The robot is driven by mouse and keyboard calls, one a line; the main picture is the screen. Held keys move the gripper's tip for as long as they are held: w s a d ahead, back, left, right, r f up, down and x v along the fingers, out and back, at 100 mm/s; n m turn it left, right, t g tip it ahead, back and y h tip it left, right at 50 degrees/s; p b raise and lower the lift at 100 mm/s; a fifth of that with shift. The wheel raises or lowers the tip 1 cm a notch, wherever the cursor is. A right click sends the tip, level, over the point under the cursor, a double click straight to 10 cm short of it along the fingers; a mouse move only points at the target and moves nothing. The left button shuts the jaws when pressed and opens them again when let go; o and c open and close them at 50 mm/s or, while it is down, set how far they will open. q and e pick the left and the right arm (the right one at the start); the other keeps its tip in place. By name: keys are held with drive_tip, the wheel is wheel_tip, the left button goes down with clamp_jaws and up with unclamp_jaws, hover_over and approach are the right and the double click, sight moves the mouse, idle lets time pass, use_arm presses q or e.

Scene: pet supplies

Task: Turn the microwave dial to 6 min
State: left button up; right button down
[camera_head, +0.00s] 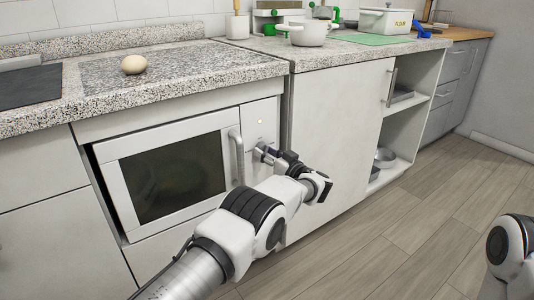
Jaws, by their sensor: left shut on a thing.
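The white microwave (120,178) is built in under the speckled counter, with a dark glass door and a vertical handle (237,157) at the door's right. Its control panel (260,118) is the narrow strip right of the handle. My left gripper (262,152) is at the lower part of this panel, shut on the dial, which its fingers mostly hide. The dial's markings and pointer cannot be read. My right arm (510,250) shows only in part at the lower right edge, and its gripper is not in view.
An egg-like object (134,64) rests on the counter (200,66) above the microwave. A cabinet door (335,130) adjoins the panel. The wooden floor (420,220) is clear.

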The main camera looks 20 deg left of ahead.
use_arm(q)
drive_tip(key=m+p, duration=0.1)
drive_tip(key=m, duration=0.5)
drive_tip(key=m+t+p, duration=0.1)
drive_tip(key=m, duration=0.6)
drive_tip(key=shift+s+a+r+m, duration=0.1)
drive_tip(key=shift+s+a+m, duration=0.1)
drive_tip(key=shift+m, duration=0.1)
idle(0.3)
drive_tip(key=o, duration=1.1)
drive_tip(key=shift+o, duration=0.2)
drive_tip(key=shift+d, duration=0.1)
